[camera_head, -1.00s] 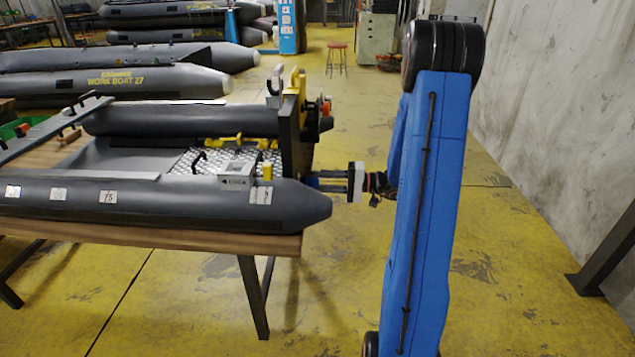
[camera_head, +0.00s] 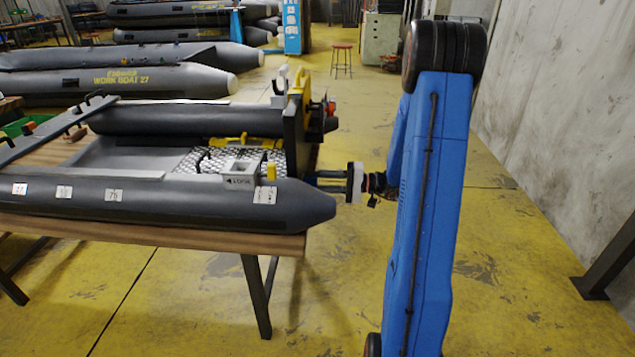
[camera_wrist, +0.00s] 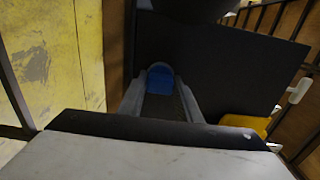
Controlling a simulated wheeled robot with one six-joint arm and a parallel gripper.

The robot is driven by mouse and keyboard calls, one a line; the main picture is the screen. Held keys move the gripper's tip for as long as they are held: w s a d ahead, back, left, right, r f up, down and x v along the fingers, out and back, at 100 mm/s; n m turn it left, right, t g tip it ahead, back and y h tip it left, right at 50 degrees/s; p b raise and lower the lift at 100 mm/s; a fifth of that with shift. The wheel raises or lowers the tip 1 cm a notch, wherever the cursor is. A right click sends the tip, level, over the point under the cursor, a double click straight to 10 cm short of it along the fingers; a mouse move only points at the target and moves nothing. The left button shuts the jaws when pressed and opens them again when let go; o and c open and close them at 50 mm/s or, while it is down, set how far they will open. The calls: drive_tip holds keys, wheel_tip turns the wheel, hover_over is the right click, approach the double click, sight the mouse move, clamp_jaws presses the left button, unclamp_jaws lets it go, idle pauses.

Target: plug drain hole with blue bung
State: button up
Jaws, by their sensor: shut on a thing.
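The grey inflatable boat (camera_head: 170,203) lies on a wooden table, its dark transom (camera_head: 294,130) at the right end. My gripper (camera_head: 318,180) reaches in from the right, its fingers pointing at the transom's outer face. In the wrist view the two fingers (camera_wrist: 160,97) are closed around the blue bung (camera_wrist: 160,78), which sits at their tips against or very near the dark transom board (camera_wrist: 225,75). The drain hole is not visible. I cannot tell whether the bung is in it.
A yellow part (camera_wrist: 246,124) sits right of the fingers in the wrist view. The table's edge (camera_head: 180,236) runs below the boat. A red stool (camera_head: 341,60) and other boats (camera_head: 130,82) stand behind. The yellow floor between table and right wall is mostly clear.

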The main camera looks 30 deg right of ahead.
drive_tip(key=shift+a, duration=0.1)
drive_tip(key=o, duration=1.1)
drive_tip(key=shift+w, duration=0.1)
drive_tip(key=v, duration=1.7)
drive_tip(key=shift+s, duration=0.25)
